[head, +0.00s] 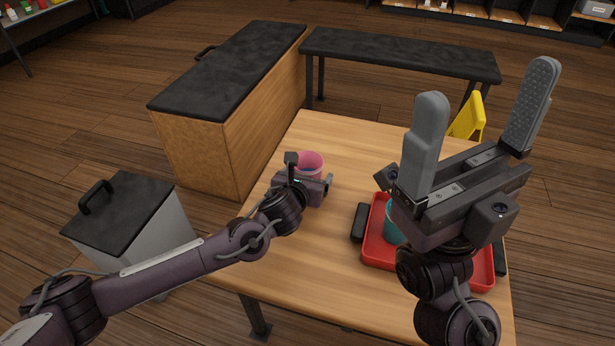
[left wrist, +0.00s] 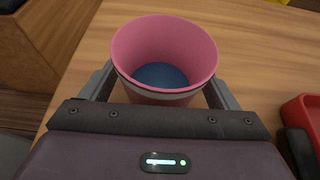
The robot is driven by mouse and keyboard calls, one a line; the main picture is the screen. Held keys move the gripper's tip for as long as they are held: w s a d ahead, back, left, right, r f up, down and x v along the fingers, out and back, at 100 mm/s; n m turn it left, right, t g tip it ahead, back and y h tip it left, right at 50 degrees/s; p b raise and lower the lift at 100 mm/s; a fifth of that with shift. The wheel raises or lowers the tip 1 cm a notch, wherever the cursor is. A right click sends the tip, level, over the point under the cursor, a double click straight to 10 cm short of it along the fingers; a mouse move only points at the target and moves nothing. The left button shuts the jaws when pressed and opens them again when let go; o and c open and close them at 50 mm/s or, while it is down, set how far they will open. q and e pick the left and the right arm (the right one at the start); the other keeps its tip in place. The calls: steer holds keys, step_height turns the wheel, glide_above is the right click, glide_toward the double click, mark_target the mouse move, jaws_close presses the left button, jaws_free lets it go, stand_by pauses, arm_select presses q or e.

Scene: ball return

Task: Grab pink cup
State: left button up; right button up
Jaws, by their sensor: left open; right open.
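A pink cup (head: 309,161) stands upright on the wooden table, near its left side. In the left wrist view the pink cup (left wrist: 165,50) has a pale band and a blue bottom inside. My left gripper (head: 312,180) is open at the cup; its fingers (left wrist: 163,90) lie on either side of the cup, and I cannot tell whether they touch it. My right gripper (head: 488,112) is open and empty, raised with its fingers pointing up, above the table's right side.
A red tray (head: 378,252) with dark handles lies on the table (head: 305,255) at the right, holding a teal cup (head: 391,232) partly hidden by my right arm. A yellow object (head: 468,117) stands behind my right gripper. A black-topped wooden cabinet (head: 230,75) stands beyond the table's left edge.

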arm_select(q)
steer(key=c, duration=1.1)
steer(key=shift+r, duration=0.2)
